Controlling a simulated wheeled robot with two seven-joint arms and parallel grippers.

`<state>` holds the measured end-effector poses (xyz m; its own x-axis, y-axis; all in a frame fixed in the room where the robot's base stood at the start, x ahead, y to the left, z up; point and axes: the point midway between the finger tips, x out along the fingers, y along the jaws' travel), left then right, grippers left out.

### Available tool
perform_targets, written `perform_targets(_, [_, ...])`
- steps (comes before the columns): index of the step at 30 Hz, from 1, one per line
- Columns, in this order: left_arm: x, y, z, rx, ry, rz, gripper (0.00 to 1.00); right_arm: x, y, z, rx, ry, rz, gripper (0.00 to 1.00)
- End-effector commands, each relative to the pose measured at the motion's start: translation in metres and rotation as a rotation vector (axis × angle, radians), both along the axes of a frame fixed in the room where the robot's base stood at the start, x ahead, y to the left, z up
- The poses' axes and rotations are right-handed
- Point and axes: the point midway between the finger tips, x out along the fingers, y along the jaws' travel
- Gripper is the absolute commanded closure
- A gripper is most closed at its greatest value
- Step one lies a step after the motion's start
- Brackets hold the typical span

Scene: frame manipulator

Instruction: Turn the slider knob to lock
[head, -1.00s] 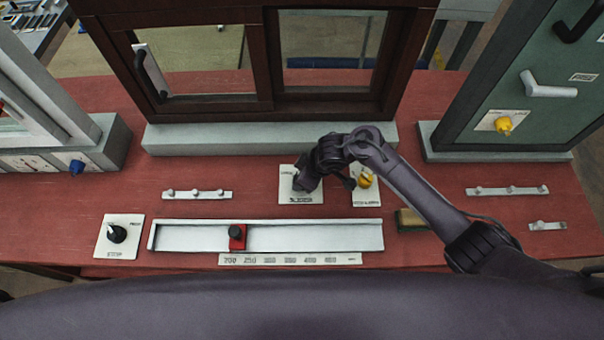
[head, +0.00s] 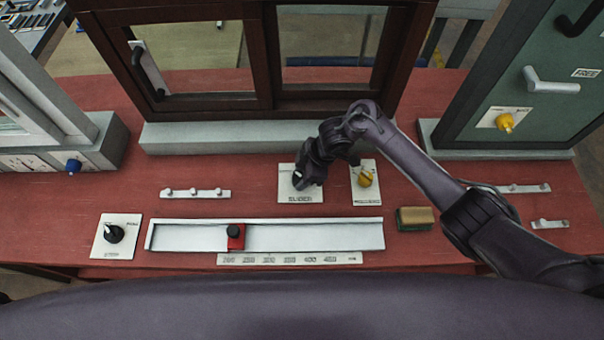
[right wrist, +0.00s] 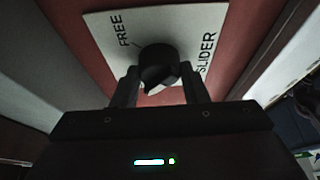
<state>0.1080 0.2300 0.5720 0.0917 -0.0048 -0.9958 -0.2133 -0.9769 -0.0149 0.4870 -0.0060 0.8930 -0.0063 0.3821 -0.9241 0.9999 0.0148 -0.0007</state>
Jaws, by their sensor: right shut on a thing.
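The black slider knob (right wrist: 158,66) sits on a white plate (right wrist: 100,28) that reads SLIDER and FREE in the right wrist view. The knob is between the two fingers of my right gripper (right wrist: 160,86), which is shut on it. In the head view my right gripper (head: 302,183) is over the SLIDER plate (head: 312,197) and hides the knob and part of the lettering. My left gripper is not in view.
A yellow knob (head: 365,180) on its own plate is just right of the SLIDER plate. A tan block (head: 415,219) lies by the track's right end. A black STOP-side knob (head: 114,234) is at left. The dark window frame (head: 265,102) stands behind.

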Motion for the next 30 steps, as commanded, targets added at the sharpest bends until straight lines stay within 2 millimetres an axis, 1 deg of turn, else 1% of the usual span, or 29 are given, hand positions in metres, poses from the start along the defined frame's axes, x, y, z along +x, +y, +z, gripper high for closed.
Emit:
perform_targets(8, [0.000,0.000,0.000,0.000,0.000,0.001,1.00,0.001,-0.001,0.001,-0.001,-0.003,0.001,0.83])
perform_targets(9, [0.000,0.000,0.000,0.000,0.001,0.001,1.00,0.001,-0.001,0.001,-0.001,-0.003,0.001,0.55])
perform_targets(13, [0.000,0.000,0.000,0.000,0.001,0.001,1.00,0.001,0.000,0.000,-0.001,-0.002,0.000,0.38])
perform_targets(20, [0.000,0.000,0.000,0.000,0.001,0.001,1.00,0.000,0.000,0.000,0.000,-0.001,0.001,0.38])
perform_targets(23, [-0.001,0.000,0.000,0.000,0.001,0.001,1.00,0.001,-0.001,0.003,0.000,-0.002,0.000,0.38])
perform_targets(26, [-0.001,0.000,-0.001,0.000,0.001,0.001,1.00,0.001,-0.006,0.014,0.002,-0.004,0.001,0.38])
perform_targets(30, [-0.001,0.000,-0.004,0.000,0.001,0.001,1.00,0.002,-0.015,0.037,0.001,-0.006,0.002,0.38])
